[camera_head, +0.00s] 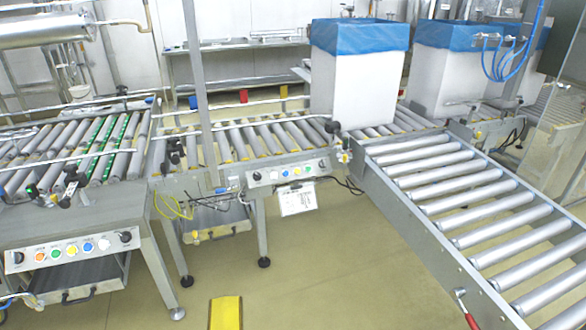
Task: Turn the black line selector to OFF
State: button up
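Two control panels carry black knobs, and I cannot tell from here which is the line selector. The near left panel (73,251) has a black knob at its left end (17,258) and another black knob at its right end (126,238). Orange, green, yellow, blue and white buttons sit between them. The panel on the middle conveyor (289,172) has a small black knob at its left end (256,177) and another at its right end (322,165). Labels and knob positions are too small to read. My gripper is not in view.
Roller conveyors (460,190) run across the scene, the right one reaching toward me. White boxes with blue liners (350,85) stand at the back. A yellow floor piece (226,313) lies ahead. Open floor (330,265) lies between the left table's legs and the right conveyor.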

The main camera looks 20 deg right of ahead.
aim_at(258, 176)
jog(key=i+j, duration=0.15)
jog(key=i, duration=0.2)
jog(key=i+j, duration=0.15)
jog(key=i, duration=0.25)
jog(key=i+j, duration=0.1)
jog(key=i, duration=0.25)
jog(key=z, duration=0.05)
